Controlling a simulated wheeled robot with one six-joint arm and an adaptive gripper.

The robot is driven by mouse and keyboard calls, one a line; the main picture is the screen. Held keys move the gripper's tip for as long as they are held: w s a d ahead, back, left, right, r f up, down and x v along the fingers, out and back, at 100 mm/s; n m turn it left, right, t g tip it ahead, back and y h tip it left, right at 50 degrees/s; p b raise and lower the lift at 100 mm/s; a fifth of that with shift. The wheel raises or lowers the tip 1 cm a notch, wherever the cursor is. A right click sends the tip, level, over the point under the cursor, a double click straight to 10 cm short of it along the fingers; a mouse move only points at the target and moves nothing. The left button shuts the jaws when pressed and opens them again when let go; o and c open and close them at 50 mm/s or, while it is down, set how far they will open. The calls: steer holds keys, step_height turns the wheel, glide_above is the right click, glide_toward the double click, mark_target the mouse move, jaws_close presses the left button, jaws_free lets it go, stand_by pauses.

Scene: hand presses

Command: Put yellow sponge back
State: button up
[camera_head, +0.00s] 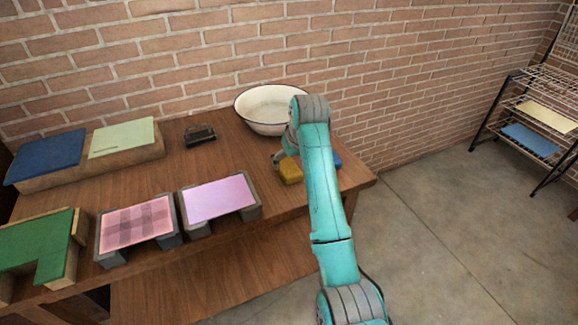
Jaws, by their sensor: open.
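The yellow sponge (290,171) is on the right part of the wooden table, just left of my teal arm. Part of it is hidden behind the arm. My gripper (279,159) shows only as a small grey part at the sponge's upper left edge; the rest is hidden behind my arm. It is open and close to the sponge, but I cannot tell whether they touch. A blue item (336,159), possibly another sponge, shows just right of my arm. A white basin with a dark rim (243,108) stands behind the sponge, against the brick wall.
The wooden table (165,172) also bears a black object (200,136), blue (47,158) and pale green (122,138) panels, and stands with pink (217,197), checked (137,223) and green (38,245) tops. A wire rack (540,105) stands right. Floor between is clear.

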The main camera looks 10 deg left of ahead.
steer(key=v, duration=0.6)
steer(key=shift+r, duration=0.25)
steer(key=shift+s, duration=0.1)
